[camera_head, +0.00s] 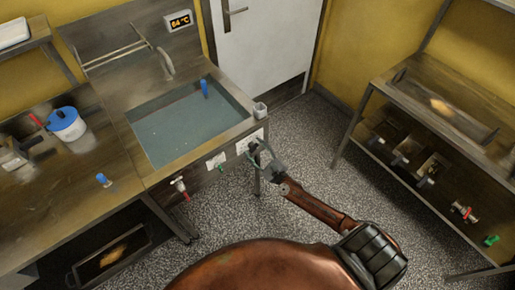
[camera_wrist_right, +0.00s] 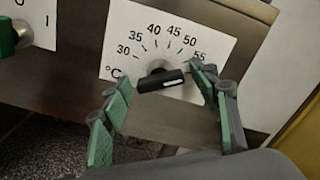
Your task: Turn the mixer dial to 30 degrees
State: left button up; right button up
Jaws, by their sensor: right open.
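The mixer dial (camera_wrist_right: 160,82) is a black bar handle on a silver hub. It sits on a white scale plate (camera_wrist_right: 120,62) marked 30 to 55 with °C. In the right wrist view the bar lies nearly level, its right end below the 55 mark and its left end below the 30 mark. My right gripper (camera_wrist_right: 164,92) is open, with its green-padded fingers on either side of the bar; I cannot tell whether they touch it. In the head view the right gripper (camera_head: 262,154) is at the sink's front panel and partly hides the scale plate (camera_head: 248,141). My left gripper is out of view.
A green knob (camera_wrist_right: 6,38) is on the plate to the left. A red-handled tap (camera_head: 181,187) sticks out further left. The water-filled sink (camera_head: 240,124) is above, with a small cup (camera_head: 260,110) at its corner. Floor in front is free.

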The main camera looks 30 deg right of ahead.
jog(key=shift+s+d, duration=0.1)
jog(key=c, duration=1.1)
jog(key=shift+d, duration=0.3)
jog(key=shift+c, duration=0.3)
jog(key=shift+a, duration=0.1)
